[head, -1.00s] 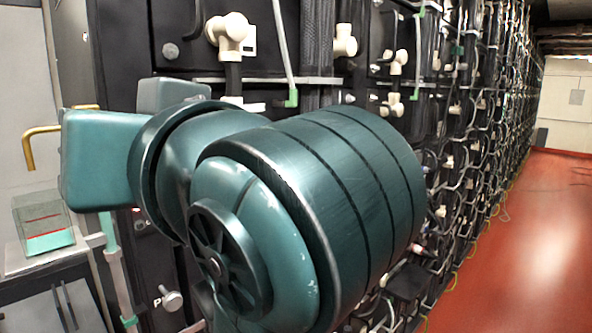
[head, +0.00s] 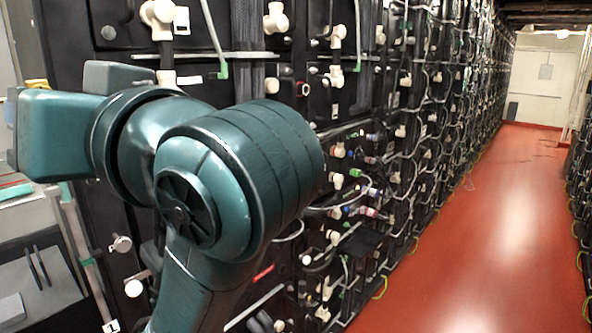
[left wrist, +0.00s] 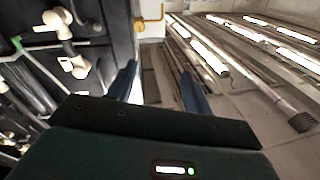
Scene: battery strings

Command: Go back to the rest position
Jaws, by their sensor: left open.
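In the head view my left arm, dark teal, fills the left half in front of the battery racks (head: 225,28). Its gripper end is not clearly visible there. In the left wrist view my left gripper (left wrist: 160,85) shows two blue-grey fingers, spread apart and empty. The ceiling with its lit tubes (left wrist: 205,48) lies beyond the fingers, and a rack with white fittings stands at the left. My right gripper is in neither view.
Black racks with white pipe fittings and cables run along the left into the distance. A red floor aisle (head: 490,230) is clear at the right. A grey bench (head: 40,280) with dark tools stands at the lower left. A yellow pipe (left wrist: 152,20) shows in the wrist view.

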